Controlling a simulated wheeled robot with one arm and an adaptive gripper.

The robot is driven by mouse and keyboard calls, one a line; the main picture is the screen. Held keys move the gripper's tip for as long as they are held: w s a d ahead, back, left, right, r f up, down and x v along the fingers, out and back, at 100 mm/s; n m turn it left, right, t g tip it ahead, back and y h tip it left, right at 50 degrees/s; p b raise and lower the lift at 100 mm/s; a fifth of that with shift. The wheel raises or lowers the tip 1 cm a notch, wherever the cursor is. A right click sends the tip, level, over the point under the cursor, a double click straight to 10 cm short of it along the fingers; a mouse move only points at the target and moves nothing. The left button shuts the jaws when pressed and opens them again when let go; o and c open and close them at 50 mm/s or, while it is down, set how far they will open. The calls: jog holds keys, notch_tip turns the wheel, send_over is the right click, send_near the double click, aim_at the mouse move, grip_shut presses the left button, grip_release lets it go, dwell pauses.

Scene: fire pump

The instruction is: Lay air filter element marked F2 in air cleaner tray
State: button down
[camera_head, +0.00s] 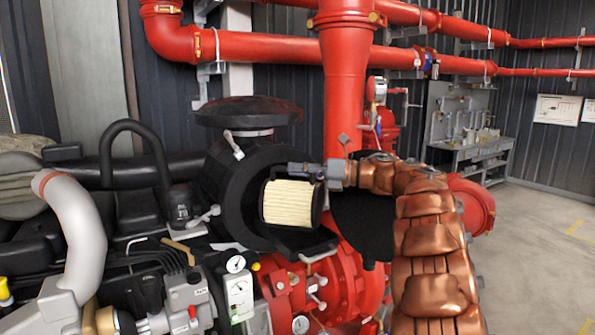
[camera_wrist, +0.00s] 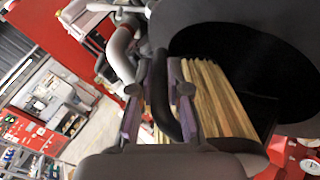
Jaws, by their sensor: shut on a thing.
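The air filter element (camera_head: 288,203) is a cream pleated cylinder with black ends. It is at the open mouth of the black air cleaner housing, just above the tray (camera_head: 300,240). I cannot tell whether it touches the tray. In the wrist view the pleats (camera_wrist: 215,95) show beside my gripper's fingers (camera_wrist: 158,100), with the dark housing behind. No F2 mark can be read on the element.
The round black air cleaner cap (camera_head: 248,112) is above the housing. A black hose (camera_head: 135,128) and grey pipe (camera_head: 75,225) are to the left. Red pump parts (camera_head: 340,275) lie below, and a red vertical pipe (camera_head: 345,80) stands behind. Open floor (camera_head: 540,220) is at the right.

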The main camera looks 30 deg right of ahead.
jog(key=c, duration=1.1)
grip_release()
jog(key=shift+o, duration=0.2)
jog(key=shift+r, duration=0.1)
jog(key=shift+r, duration=4.9)
